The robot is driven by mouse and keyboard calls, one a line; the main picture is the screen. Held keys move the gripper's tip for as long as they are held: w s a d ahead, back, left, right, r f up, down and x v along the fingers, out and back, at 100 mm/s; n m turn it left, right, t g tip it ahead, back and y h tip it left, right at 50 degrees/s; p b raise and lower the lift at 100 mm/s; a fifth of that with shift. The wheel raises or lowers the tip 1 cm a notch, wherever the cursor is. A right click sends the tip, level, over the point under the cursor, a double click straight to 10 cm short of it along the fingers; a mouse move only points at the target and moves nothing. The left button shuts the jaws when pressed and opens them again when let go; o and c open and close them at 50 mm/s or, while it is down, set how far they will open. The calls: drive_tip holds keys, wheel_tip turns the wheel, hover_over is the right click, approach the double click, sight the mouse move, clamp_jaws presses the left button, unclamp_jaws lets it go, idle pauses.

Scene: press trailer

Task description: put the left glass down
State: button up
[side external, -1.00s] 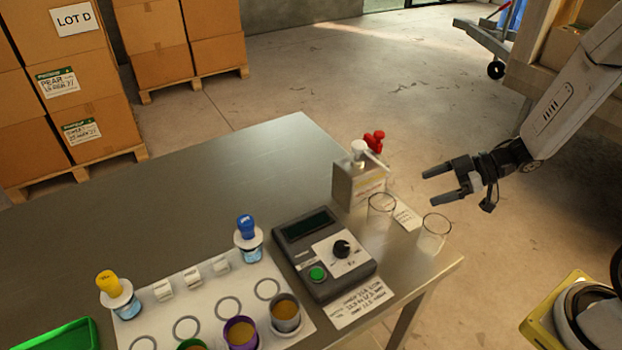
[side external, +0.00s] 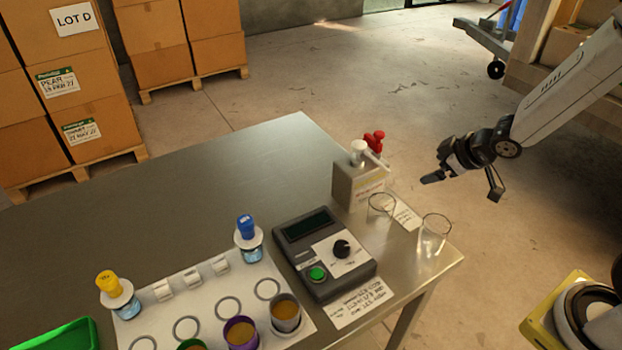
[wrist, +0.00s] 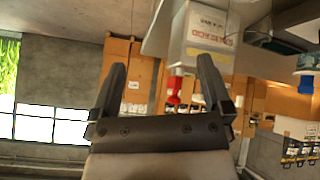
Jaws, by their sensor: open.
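Two clear glasses stand upright near the right end of the steel table. The left glass (side external: 381,208) is close to the grey dispenser box, and the other glass (side external: 433,236) is nearer the table's right corner. My gripper (side external: 424,179) is in the air beyond the table's right edge, above and apart from both glasses. In the wrist view my gripper (wrist: 157,80) has its two fingers spread with nothing between them. No glass can be made out in the wrist view.
The grey box (side external: 357,185) with white and red taps stands behind the left glass. A grey meter (side external: 323,254) with a green button sits left of the glasses. A white mat (side external: 170,318) holds cups and capped bottles. The table's back left is bare.

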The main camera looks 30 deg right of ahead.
drive_tip(key=s+a+m+g, duration=0.1)
drive_tip(key=s+a, duration=0.1)
drive_tip(key=s, duration=0.1)
drive_tip(key=s+a+m+g, duration=0.2)
drive_tip(key=s, duration=0.1)
drive_tip(key=s+a+m+g, duration=0.1)
drive_tip(key=s+a+g, duration=0.1)
drive_tip(key=s, duration=0.2)
drive_tip(key=shift+r+m+h, duration=0.3)
drive_tip(key=shift+r, duration=0.05)
